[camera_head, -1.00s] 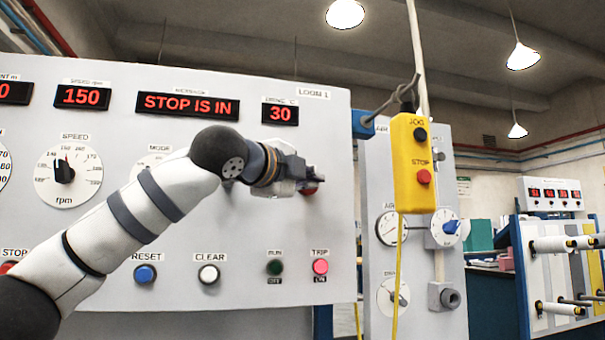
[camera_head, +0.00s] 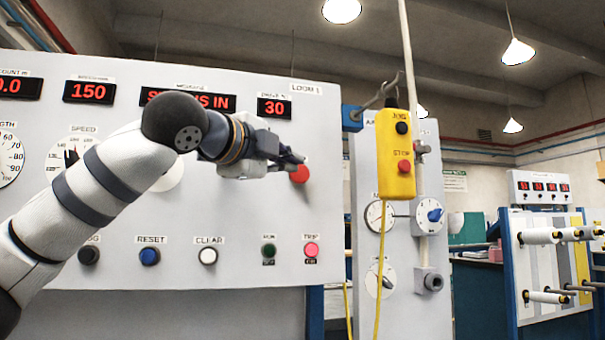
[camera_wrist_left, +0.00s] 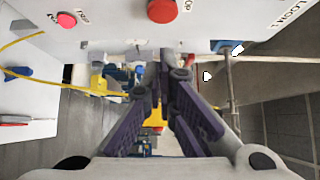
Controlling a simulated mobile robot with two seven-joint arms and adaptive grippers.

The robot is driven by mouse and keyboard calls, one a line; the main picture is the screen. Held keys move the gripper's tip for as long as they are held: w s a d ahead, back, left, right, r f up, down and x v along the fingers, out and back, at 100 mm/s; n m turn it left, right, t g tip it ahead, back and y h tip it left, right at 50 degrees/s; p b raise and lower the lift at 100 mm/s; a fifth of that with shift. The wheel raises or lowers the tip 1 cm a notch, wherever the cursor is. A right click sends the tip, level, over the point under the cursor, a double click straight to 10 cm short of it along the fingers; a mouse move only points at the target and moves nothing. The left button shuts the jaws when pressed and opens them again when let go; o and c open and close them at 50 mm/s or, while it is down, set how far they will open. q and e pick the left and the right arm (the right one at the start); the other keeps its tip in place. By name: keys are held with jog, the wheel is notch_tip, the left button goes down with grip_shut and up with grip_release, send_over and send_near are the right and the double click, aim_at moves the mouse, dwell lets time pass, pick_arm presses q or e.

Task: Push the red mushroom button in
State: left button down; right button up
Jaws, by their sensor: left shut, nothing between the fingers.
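The red mushroom button (camera_head: 299,174) sits on the light grey loom panel, below the small display reading 30. It also shows at the top of the left wrist view (camera_wrist_left: 162,11), with a partly cut label ending in "OP". My left gripper (camera_head: 298,158) is in front of the panel, its fingertips just above the button in the head view. In the left wrist view its dark purple fingers (camera_wrist_left: 163,68) meet at the tips with nothing between them, apart from the button. Whether the fingers touch the panel I cannot tell. My right gripper is not in view.
A message display (camera_head: 190,102), partly hidden by my left arm, ends in "IS IN". A yellow pendant (camera_head: 397,180) with its own red STOP button hangs to the right. RESET (camera_head: 150,257), CLEAR (camera_head: 208,256), RUN and TRIP buttons (camera_head: 311,249) line the lower panel.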

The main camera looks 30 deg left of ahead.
pick_arm(q)
jog(key=s, duration=0.4)
jog(key=shift+d+r, duration=0.2)
jog(key=shift+d, duration=0.1)
